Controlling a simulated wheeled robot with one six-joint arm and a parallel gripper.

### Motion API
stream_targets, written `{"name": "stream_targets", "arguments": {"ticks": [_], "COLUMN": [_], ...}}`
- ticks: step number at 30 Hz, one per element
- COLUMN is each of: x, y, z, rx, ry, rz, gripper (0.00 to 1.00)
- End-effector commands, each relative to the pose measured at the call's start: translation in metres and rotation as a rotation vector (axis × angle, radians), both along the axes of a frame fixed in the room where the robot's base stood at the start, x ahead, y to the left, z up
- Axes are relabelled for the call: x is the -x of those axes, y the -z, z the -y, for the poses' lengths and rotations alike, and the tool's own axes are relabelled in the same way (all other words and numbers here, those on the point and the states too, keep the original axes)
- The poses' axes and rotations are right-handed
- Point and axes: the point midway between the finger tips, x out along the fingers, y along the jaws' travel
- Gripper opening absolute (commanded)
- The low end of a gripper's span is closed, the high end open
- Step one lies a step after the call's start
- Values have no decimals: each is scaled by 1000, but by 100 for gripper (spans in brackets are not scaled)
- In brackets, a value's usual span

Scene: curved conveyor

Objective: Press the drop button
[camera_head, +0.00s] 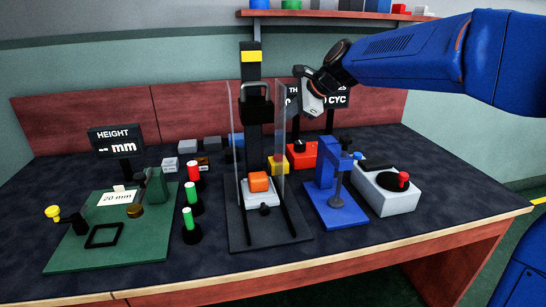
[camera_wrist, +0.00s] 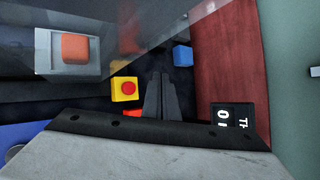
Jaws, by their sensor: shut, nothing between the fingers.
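The drop button is a red button on a yellow box (camera_head: 278,164), standing just right of the drop tower (camera_head: 254,120) in the head view. In the wrist view the yellow box with its red button (camera_wrist: 124,89) lies left of my gripper's fingers (camera_wrist: 158,85). My gripper (camera_head: 297,132) is shut and empty, pointing down above and to the right of the button, apart from it. An orange block (camera_head: 259,182) sits on the pale block at the tower's base, between clear panels; it also shows in the wrist view (camera_wrist: 75,47).
A clear panel (camera_head: 281,130) stands close to the yellow box. A red box (camera_head: 302,154) is just right of it, partly behind my gripper. A blue press (camera_head: 332,192) and a grey box with a red knob (camera_head: 388,192) stand farther right. A counter sign (camera_head: 335,95) stands behind.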

Motion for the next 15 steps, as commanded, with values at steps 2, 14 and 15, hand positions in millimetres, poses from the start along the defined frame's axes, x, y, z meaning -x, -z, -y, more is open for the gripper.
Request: {"name": "stream_targets", "arguments": {"ticks": [2,14,15], "x": [0,0,0], "y": [0,21,26], "z": [0,0,0], "rx": [0,0,0], "ry": [0,0,0], "rz": [0,-2,-2], "gripper": [0,0,0]}}
